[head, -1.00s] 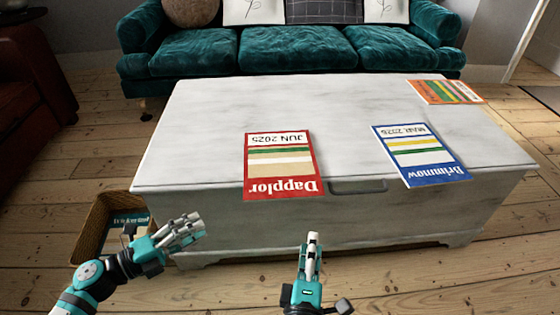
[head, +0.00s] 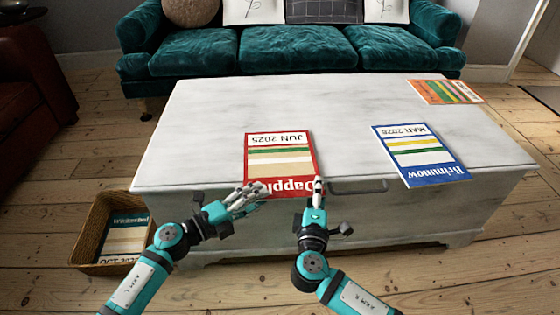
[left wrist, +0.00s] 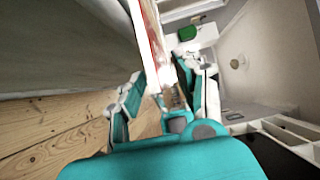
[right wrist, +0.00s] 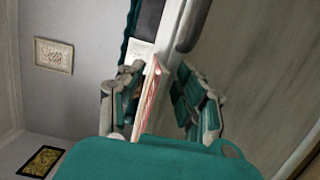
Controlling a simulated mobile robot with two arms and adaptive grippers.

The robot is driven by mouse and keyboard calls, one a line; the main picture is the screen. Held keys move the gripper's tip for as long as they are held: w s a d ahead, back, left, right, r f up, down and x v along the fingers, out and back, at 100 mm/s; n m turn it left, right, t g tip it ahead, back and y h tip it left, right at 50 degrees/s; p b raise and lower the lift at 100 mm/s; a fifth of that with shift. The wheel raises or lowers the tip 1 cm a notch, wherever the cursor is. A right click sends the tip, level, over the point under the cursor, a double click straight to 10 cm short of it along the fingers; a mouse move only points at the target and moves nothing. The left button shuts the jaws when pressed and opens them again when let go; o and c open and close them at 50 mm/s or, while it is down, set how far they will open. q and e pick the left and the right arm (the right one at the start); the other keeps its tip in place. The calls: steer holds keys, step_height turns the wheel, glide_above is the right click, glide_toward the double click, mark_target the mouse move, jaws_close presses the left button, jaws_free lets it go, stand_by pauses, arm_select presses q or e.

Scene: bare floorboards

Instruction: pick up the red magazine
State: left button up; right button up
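The red magazine (head: 280,160), with "JUN 2025" on its cover, lies flat on the white chest at its front edge, overhanging slightly. My left gripper (head: 258,191) is at its front left corner and covers part of the title. My right gripper (head: 318,184) is at its front right corner. In the left wrist view the magazine (left wrist: 155,50) shows edge-on between the parted fingers (left wrist: 160,88). In the right wrist view its thin edge (right wrist: 150,92) also stands between open fingers (right wrist: 160,95). I cannot tell whether any finger touches it.
A blue magazine (head: 420,155) and an orange one (head: 445,92) lie on the chest (head: 220,105) to the right. A wicker basket (head: 88,235) holding a magazine (head: 125,238) stands on the floor at left. A teal sofa (head: 290,50) is behind the chest.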

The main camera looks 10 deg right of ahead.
arm_select(q)
steer(key=shift+w+d, duration=0.15)
steer(key=shift+d, duration=0.2)
arm_select(e)
steer(key=shift+w+d, duration=0.1)
steer(key=shift+w, duration=0.25)
arm_select(q)
jaws_close()
arm_select(e)
jaws_close()
